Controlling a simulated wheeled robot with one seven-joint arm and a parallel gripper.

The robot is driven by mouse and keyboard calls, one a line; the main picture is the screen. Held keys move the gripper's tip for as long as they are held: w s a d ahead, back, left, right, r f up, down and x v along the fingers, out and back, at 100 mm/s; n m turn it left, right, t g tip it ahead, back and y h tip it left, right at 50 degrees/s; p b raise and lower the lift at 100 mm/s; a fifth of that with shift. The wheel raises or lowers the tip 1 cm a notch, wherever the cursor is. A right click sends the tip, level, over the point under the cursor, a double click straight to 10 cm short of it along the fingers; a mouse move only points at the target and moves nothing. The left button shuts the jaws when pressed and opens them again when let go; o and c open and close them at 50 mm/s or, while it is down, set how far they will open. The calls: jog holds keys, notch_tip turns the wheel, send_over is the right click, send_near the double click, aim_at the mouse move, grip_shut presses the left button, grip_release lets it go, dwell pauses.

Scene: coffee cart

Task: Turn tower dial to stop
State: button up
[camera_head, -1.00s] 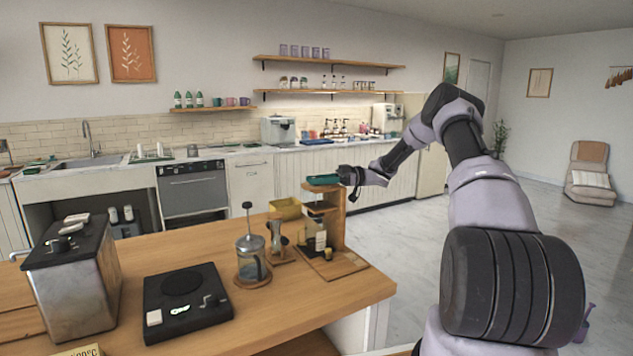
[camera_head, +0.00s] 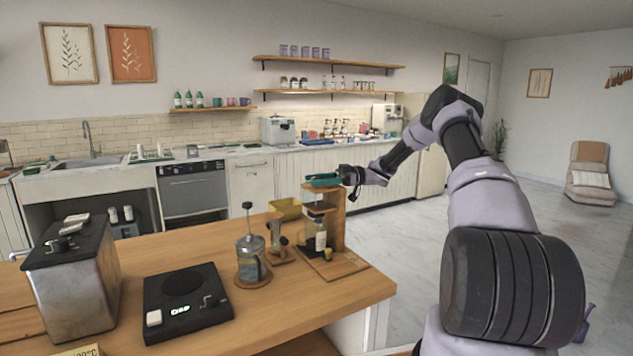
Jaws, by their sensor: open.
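The tower is a small wooden stand (camera_head: 337,229) on a wooden base at the right end of the counter, with a glass vessel and a pale-labelled bottle (camera_head: 320,237) in it. A teal piece (camera_head: 323,181) shows at its top; I cannot tell whether it belongs to the tower or to my gripper. My gripper (camera_head: 342,178) is at the tower's top right, small and dark, and open. Whether it touches the tower is not clear. The dial cannot be made out from here.
Open floor lies right of the counter.

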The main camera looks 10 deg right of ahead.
jog(key=w+d, duration=0.1)
jog(key=d, duration=0.9)
jog(key=shift+w+d, duration=0.2)
jog(key=shift+d, duration=0.1)
